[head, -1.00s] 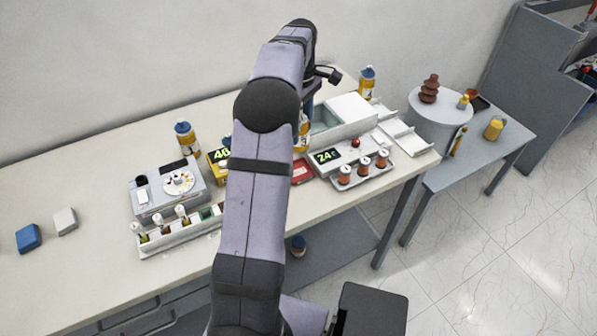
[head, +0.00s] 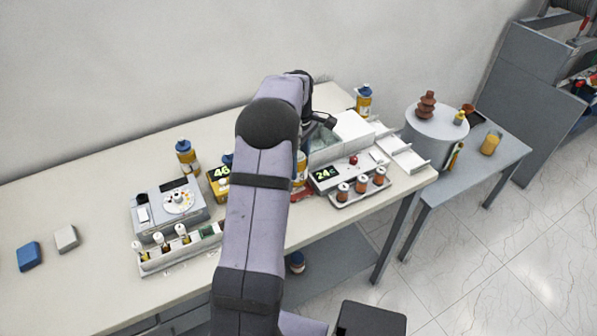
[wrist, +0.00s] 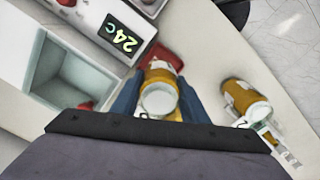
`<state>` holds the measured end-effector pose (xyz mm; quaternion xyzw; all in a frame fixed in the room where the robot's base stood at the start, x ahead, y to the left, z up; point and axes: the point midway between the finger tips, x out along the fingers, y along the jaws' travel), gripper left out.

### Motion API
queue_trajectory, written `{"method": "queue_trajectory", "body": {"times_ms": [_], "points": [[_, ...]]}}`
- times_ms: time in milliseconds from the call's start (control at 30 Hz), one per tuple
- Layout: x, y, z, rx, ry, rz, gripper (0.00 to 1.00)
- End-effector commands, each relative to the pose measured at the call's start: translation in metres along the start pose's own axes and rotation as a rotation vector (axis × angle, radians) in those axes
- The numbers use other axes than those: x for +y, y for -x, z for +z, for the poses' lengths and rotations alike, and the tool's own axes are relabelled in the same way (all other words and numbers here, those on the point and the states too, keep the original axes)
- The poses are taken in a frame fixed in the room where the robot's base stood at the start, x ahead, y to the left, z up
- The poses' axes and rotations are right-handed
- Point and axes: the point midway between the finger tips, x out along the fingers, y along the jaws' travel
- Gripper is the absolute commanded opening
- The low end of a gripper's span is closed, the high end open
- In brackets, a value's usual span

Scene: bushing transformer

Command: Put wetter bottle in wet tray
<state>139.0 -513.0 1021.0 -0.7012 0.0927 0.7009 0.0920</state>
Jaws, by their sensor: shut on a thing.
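My gripper (wrist: 158,100) is shut on an orange bottle (wrist: 161,74) with a pale round end, held between its bluish fingers. The bottle also shows beside my arm in the head view (head: 300,165). A red tray (wrist: 168,56) lies directly beyond the held bottle; it also shows in the head view (head: 304,192), partly hidden by my arm and the bottle. I cannot tell whether the bottle touches the tray. No label reading wetter or wet is legible. My fingers are hidden by my arm in the head view.
The device reading 24 (head: 326,176) and a rack of brown bottles (head: 361,188) stand to the right. An open-topped box (wrist: 70,82) is beside the gripper. Other orange bottles stand at the back left (head: 187,158) and back right (head: 364,102).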

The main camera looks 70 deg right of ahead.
Motion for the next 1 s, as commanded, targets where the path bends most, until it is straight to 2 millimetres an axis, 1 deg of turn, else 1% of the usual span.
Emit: {"method": "queue_trajectory", "body": {"times_ms": [67,300,367,800,833,900,1000], "points": [[-0.001,-0.004,0.0,-0.001,0.0,-0.002,0.03],[-0.001,-0.03,0.0,-0.001,0.0,-0.002,0.03],[-0.001,-0.034,0.0,-0.001,0.0,-0.001,0.03],[0.0,-0.04,0.0,0.0,0.0,0.0,0.03],[-0.001,-0.041,0.0,-0.001,0.0,-0.001,0.45],[-0.001,-0.04,0.0,-0.001,0.0,-0.001,0.59],[-0.001,-0.04,0.0,-0.001,0.0,-0.002,0.59]]}}
